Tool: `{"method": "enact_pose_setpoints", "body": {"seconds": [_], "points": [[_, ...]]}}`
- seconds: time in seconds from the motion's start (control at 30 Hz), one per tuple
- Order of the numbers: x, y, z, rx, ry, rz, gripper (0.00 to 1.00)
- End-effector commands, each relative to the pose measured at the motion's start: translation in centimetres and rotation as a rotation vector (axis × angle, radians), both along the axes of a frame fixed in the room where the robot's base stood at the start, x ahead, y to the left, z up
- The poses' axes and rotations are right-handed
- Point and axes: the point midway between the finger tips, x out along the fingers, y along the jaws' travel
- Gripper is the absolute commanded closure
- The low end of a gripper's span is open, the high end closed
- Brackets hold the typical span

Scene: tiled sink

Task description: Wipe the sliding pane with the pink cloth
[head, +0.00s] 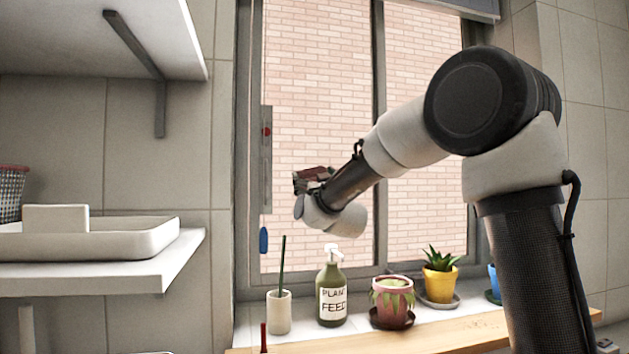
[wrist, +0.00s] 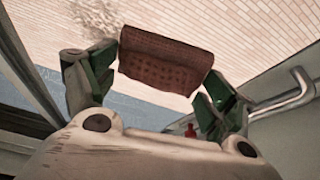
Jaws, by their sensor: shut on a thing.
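My gripper (head: 308,184) is raised in front of the left window pane (head: 310,60), above the sill. It is shut on a folded, dull reddish-pink cloth (wrist: 165,62), which spans between the two green-padded fingers in the wrist view. The cloth also shows as a small dark red block in the head view (head: 314,173). Behind the cloth, the wrist view shows the pane with brickwork beyond it and a pale greyish smudge (wrist: 97,17) at upper left. I cannot tell whether the cloth touches the glass.
On the sill below stand a white cup with a green stick (head: 279,311), a plant feed bottle (head: 331,290), a pink pot (head: 392,297) and a yellow pot (head: 440,280). A shelf with a white tray (head: 150,238) is at left. A metal pipe (wrist: 285,97) shows at right.

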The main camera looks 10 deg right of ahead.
Motion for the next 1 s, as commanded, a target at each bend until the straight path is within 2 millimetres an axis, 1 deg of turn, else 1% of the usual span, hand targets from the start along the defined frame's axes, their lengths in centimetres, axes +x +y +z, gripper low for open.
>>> {"method": "enact_pose_setpoints", "body": {"seconds": [0.4,0.57,0.67,0.9,1.0], "points": [[0.9,0.0,-0.1,0.000,0.001,0.000,0.26],[0.9,-0.2,0.0,0.000,0.001,-0.001,0.26],[0.8,-0.9,0.0,0.000,0.001,-0.002,0.26],[0.7,-3.1,0.0,0.000,0.001,-0.002,0.26],[0.6,-3.8,0.0,-0.001,0.000,-0.001,0.26]]}}
